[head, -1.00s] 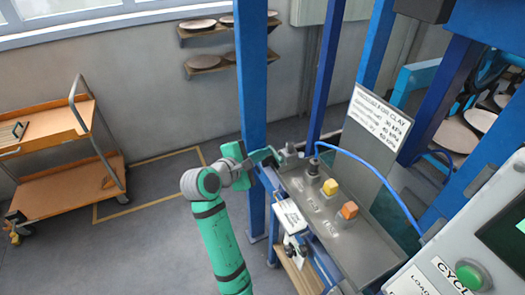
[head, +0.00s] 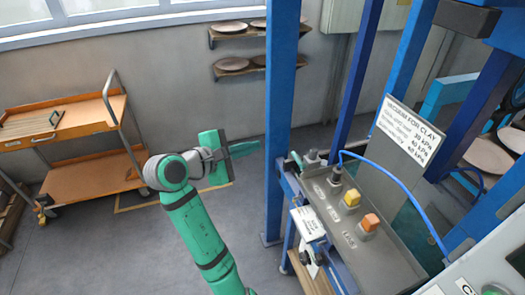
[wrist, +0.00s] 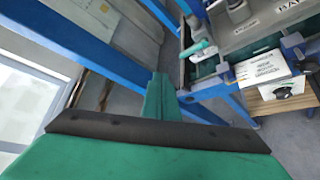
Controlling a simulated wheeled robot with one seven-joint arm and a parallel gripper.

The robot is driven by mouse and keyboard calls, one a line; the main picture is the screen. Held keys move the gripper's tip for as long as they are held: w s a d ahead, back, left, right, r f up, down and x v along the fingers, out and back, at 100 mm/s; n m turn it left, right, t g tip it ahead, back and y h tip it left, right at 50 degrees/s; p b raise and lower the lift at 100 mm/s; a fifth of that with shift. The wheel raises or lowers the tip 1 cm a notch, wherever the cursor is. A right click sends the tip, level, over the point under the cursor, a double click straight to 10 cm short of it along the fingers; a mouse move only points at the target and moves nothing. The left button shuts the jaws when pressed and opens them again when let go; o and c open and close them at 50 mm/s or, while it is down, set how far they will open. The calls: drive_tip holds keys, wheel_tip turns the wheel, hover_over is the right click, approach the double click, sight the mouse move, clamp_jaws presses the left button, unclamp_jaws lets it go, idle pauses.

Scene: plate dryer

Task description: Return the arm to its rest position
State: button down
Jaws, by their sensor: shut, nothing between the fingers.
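My green arm rises from the bottom of the head view, bent at a grey joint. My gripper (head: 256,146) points right, towards the blue post, at the left of the grey control panel (head: 372,250). Its fingers are together and hold nothing. In the wrist view the shut green fingers (wrist: 162,92) stand in the middle, past the dark edge of the hand. A small teal lever (head: 297,159) sits at the panel's far left end, apart from my gripper. The lever also shows in the wrist view (wrist: 198,48).
A tall blue post (head: 281,110) stands close to the right of my gripper. The panel carries a yellow knob (head: 350,200) and an orange knob (head: 369,223). A wooden trolley (head: 85,175) stands at the left. Wall shelves (head: 238,72) hold plates. Floor around the arm is clear.

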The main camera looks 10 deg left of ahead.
wheel_tip(320, 180, down, 18)
drive_tip(key=s+d+m+t+y, duration=0.1)
drive_tip(key=s+d+y, duration=0.1)
drive_tip(key=s+y, duration=0.1)
drive_tip(key=s+d+f+m+y, duration=0.3)
drive_tip(key=s+f, duration=0.7)
drive_tip(key=f, duration=0.2)
drive_tip(key=s+d+f+m+t+y, duration=0.1)
drive_tip(key=s+d+f+m, duration=0.15)
drive_tip(key=s, duration=0.55)
drive_tip(key=s+d+f+m+y, duration=0.1)
drive_tip(key=s+m, duration=0.3)
drive_tip(key=s, duration=0.5)
drive_tip(key=s+d+r+m, duration=0.2)
drive_tip(key=s+r+m, duration=0.2)
drive_tip(key=s, duration=0.3)
drive_tip(key=s+d+r+m+t, duration=0.1)
drive_tip(key=s+d+r+m, duration=0.2)
drive_tip(key=s, duration=0.4)
drive_tip(key=shift+d+r+m+t+h, duration=0.2)
drive_tip(key=shift+r+m+t+h, duration=0.1)
drive_tip(key=shift+r+m, duration=0.05)
drive_tip(key=shift+d, duration=0.1)
